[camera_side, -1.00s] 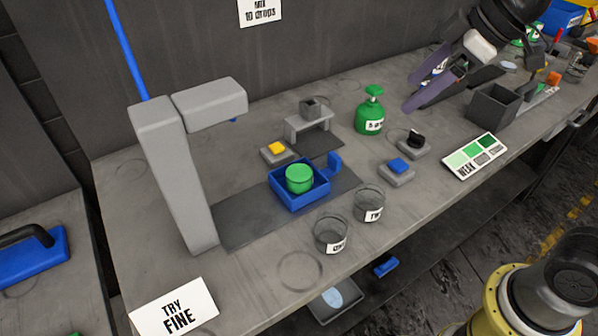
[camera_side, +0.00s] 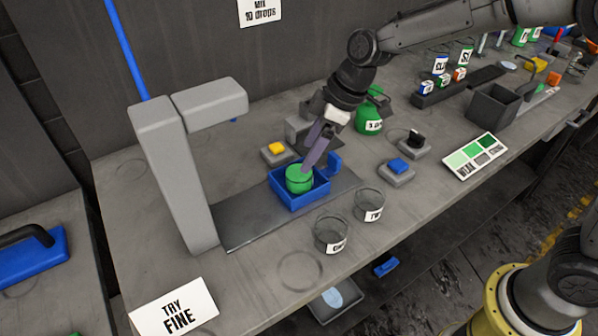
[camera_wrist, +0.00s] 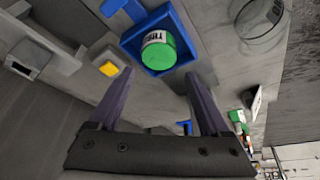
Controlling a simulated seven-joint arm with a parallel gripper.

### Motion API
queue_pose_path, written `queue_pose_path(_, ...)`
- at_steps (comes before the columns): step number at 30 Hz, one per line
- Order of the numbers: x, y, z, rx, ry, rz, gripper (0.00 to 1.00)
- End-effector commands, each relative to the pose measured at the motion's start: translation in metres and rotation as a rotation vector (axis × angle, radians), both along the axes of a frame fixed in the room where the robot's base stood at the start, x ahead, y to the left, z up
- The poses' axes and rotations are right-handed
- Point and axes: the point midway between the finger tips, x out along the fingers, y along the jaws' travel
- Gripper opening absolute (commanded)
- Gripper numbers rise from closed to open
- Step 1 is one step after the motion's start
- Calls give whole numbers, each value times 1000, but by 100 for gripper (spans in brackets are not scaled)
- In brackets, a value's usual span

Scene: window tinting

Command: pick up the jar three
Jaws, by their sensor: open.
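The green jar (camera_side: 298,180), with green contents or lid, sits in the blue square tray (camera_side: 292,205) on the bench. In the wrist view the jar (camera_wrist: 160,50) lies tilted in the picture inside the blue tray (camera_wrist: 192,38); its white label seems to read THREE. My gripper (camera_side: 308,163) is open just above and behind the jar. In the wrist view its two purple fingers (camera_wrist: 150,80) are spread, with the jar ahead between them. Whether a finger touches the jar cannot be told.
Empty glass jars One (camera_side: 330,234) and Two (camera_side: 369,204) stand in front. A grey column with an overhanging arm (camera_side: 209,102) rises at left. A green bottle (camera_side: 368,122), yellow button (camera_side: 276,149) and blue button (camera_side: 399,166) are nearby.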

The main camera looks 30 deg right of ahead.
Motion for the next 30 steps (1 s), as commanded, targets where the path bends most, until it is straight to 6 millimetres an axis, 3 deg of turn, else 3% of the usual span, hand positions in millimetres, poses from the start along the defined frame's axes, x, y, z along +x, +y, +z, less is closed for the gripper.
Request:
queue_pose_path(8,5,5,-19,0,1,-2,81)
queue_pose_path(16,14,15,-54,0,0,-1,81)
queue_pose_path(26,16,17,-59,1,-3,-1,81)
queue_pose_path(30,16,16,-58,1,-3,-1,56)
